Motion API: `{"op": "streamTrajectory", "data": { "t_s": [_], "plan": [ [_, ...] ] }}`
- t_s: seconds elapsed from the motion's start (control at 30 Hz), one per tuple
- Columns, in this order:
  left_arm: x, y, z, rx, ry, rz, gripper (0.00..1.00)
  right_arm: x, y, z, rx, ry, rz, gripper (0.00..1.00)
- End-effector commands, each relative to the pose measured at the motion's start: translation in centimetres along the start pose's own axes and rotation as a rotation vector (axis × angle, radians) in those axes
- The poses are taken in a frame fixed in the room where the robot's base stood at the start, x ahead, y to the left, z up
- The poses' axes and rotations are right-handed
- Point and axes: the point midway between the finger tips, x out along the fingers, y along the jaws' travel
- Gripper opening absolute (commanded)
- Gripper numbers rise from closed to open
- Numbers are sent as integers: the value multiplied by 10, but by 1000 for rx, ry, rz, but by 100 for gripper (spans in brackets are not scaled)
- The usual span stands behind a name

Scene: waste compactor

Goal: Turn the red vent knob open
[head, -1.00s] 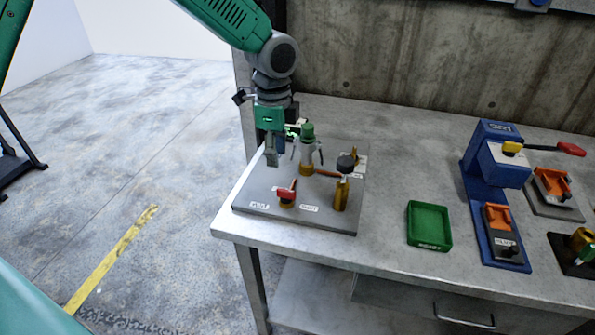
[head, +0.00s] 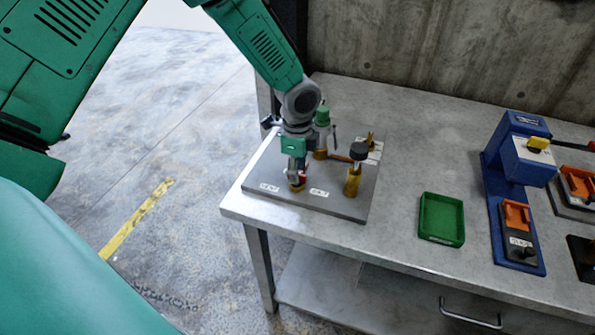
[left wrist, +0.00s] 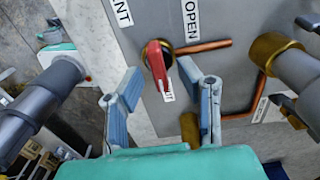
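In the head view my left gripper (head: 294,174) points down over the front of the panel (head: 335,203) and hides most of the knob. My right gripper is not in view.
A black-topped brass fitting (head: 354,170) stands right of the gripper, and a green-topped post (head: 322,130) behind it. A copper pipe (left wrist: 205,46) runs beside the knob. A green tray (head: 441,219) and a blue press (head: 515,165) stand further right on the bench.

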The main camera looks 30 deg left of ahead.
Motion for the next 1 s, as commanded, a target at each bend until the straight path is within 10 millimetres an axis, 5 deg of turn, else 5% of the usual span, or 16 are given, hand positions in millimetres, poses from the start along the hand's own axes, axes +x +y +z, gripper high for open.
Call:
{"op": "streamTrajectory", "data": {
  "t_s": [0.4, 0.5, 1.0],
  "plan": [
    [11, -1, 2, -1, 2, 1, 32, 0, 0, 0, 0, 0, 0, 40],
    [11, -1, 2, -1, 2, 1, 0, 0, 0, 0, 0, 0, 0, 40],
    [9, -2, 1, -63, 2, -3, 0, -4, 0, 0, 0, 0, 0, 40]
  ]
}}
